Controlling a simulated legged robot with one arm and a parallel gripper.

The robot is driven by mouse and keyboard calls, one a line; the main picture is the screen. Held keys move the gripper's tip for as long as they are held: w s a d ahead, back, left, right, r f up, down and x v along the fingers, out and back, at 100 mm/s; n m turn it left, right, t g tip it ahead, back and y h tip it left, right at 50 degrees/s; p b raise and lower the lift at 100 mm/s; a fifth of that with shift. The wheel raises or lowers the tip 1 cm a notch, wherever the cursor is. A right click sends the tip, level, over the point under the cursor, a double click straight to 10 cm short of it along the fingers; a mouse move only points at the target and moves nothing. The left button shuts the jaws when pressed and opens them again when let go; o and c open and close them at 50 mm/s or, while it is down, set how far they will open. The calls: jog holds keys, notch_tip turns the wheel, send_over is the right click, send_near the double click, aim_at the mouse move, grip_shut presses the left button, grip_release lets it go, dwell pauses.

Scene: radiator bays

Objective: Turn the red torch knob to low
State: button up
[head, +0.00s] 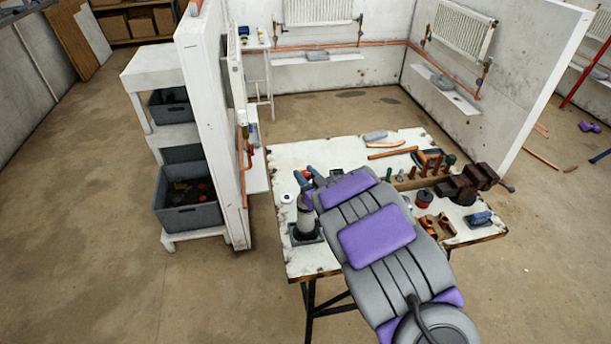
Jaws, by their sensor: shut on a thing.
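The torch (305,222) is a grey canister standing upright on a dark square base near the left side of the workbench. My purple and grey arm reaches over the bench from the lower right. My gripper (310,190) is at the top of the torch, small and partly hidden by the arm. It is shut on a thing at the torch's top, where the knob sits. The red knob itself is hidden, so its setting cannot be read.
A white partition (222,150) and shelf with grey crates (190,205) stand left. Floor at left is clear.

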jog(key=o, duration=1)
jog(key=shift+r, duration=0.1)
jog(key=shift+o, duration=0.2)
jog(key=p+v, duration=1.3)
jog(key=v, duration=0.4)
jog(key=shift+d+p, duration=0.15)
jog(key=shift+p, duration=0.2)
jog(key=shift+f, duration=0.2)
